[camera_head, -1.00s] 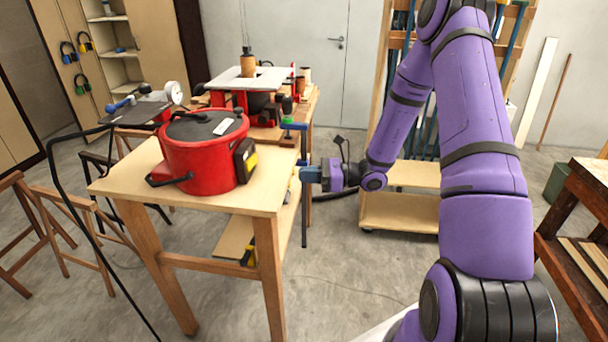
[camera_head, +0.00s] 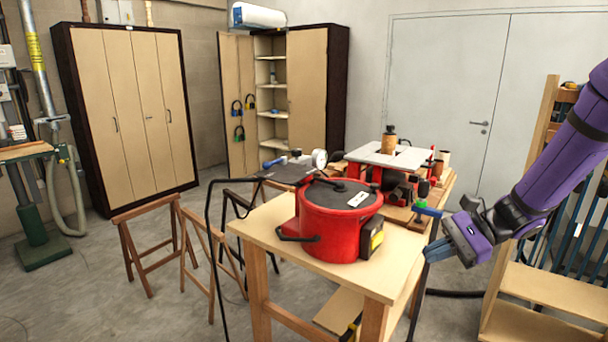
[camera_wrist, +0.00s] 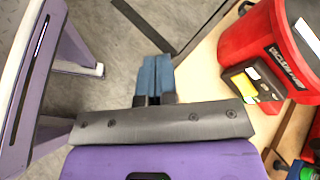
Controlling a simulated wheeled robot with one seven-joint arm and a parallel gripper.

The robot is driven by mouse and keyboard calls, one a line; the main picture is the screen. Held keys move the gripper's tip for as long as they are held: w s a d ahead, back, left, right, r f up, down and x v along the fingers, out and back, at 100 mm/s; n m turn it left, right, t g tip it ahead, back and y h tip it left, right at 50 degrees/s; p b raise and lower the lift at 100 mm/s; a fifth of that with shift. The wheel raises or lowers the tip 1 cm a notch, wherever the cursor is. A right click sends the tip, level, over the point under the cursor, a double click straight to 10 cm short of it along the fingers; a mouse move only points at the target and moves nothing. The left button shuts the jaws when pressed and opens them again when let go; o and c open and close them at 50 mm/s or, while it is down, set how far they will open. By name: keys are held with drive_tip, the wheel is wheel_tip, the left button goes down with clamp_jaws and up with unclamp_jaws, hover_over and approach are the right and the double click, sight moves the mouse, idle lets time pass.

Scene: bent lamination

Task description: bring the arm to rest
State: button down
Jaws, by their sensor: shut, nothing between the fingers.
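My gripper (camera_head: 436,249) is at the end of my purple arm, just right of the wooden table's (camera_head: 262,228) right edge. In the wrist view its blue fingers (camera_wrist: 155,76) are together, with nothing between them. They point down past the table edge towards the floor. My arm reaches in from the right side of the head view.
A red vacuum pot (camera_head: 334,222) stands on the table; it also shows in the wrist view (camera_wrist: 262,45). Behind it is a machine with a white top (camera_head: 385,157). Wooden trestles (camera_head: 150,245) stand left. A wooden rack (camera_head: 540,285) stands right.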

drive_tip(key=s+d+r+n+t+h, duration=0.2)
drive_tip(key=s+r+n+h, duration=0.4)
drive_tip(key=s+r, duration=0.2)
drive_tip(key=s+d+r+n+t+h, duration=0.2)
drive_tip(key=s+r+n+h, duration=0.4)
drive_tip(key=s, duration=0.7)
wheel_tip(320, 180, up, 2)
drive_tip(key=shift+d+r+n+t+h, duration=0.15)
drive_tip(key=shift+n+t+h, duration=0.15)
drive_tip(key=shift+n+t, duration=0.3)
